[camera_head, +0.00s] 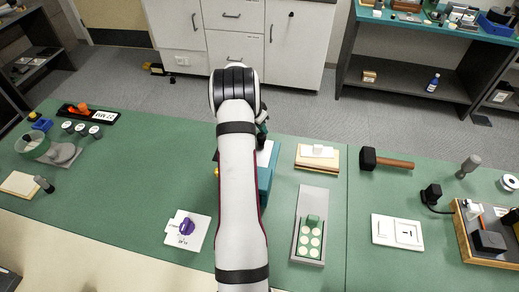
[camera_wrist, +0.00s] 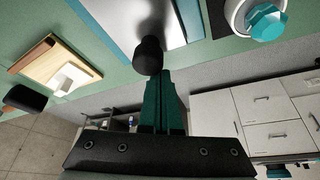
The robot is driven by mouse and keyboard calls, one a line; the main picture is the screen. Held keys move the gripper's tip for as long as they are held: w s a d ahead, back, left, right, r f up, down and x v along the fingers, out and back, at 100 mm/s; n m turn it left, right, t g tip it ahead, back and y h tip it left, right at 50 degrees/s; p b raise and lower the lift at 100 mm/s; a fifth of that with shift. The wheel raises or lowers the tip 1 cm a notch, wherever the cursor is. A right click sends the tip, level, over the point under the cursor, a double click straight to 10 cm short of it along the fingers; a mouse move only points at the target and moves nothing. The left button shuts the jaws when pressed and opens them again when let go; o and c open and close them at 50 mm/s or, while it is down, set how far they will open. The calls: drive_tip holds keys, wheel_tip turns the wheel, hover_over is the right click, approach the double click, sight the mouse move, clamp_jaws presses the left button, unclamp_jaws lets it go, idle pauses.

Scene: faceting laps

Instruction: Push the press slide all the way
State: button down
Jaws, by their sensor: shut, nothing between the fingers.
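A teal box-like fixture (camera_head: 266,180) with a pale plate (camera_head: 265,153) stands mostly hidden behind my arm in the head view. In the wrist view a shiny metal plate (camera_wrist: 168,22) edged in teal bears a black round knob (camera_wrist: 149,56), which looks like the press slide's handle. My gripper (camera_wrist: 157,78) is shut and empty, its green fingertips right at the knob. I cannot tell whether they touch it. In the head view only a bit of the gripper shows beside my arm. How far the slide is in is hidden.
A wooden board with a white block (camera_head: 318,151) and a grey tray (camera_head: 311,250) with several pale discs lie right of the fixture. A hammer (camera_head: 385,160) lies farther right. A white plate with a purple knob (camera_head: 186,227) is to the left. Green mat between is clear.

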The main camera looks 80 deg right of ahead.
drive_tip(key=shift+a, duration=1.8)
drive_tip(key=shift+d, duration=0.75)
drive_tip(key=shift+r, duration=3.5)
